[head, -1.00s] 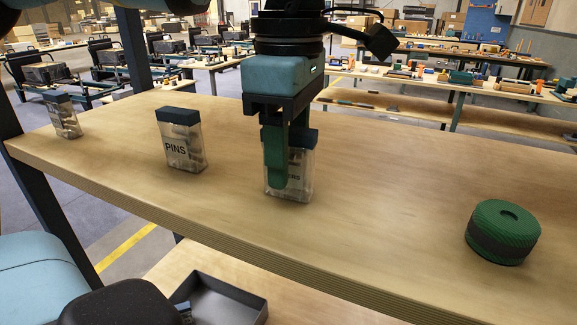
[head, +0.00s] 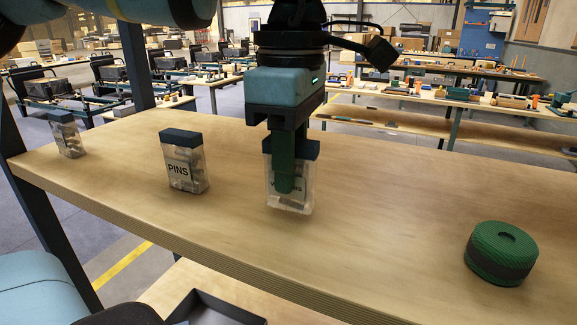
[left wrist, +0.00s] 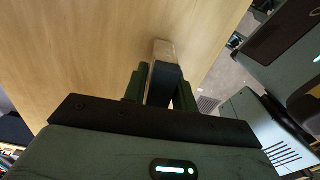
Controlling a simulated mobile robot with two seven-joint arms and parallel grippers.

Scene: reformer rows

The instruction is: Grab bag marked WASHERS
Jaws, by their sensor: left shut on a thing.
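A clear bag with a dark blue top (head: 304,185) is between the green fingers of my left gripper (head: 286,180), which is shut on it. A front finger covers most of its label; only the last letters show, and they cannot be read for sure now. The bag is upright and looks slightly raised off the wooden table. In the left wrist view the bag (left wrist: 163,50) sits between both fingers. A similar bag labelled PINS (head: 185,170) stands to the left. My right gripper is not in view.
Another clear bag (head: 67,140) stands at the far left, its label unreadable. A round green container with a dark band (head: 502,253) stands at the right of the wooden table (head: 390,190). A dark tray (head: 215,310) lies below the front edge. The table between bag and container is clear.

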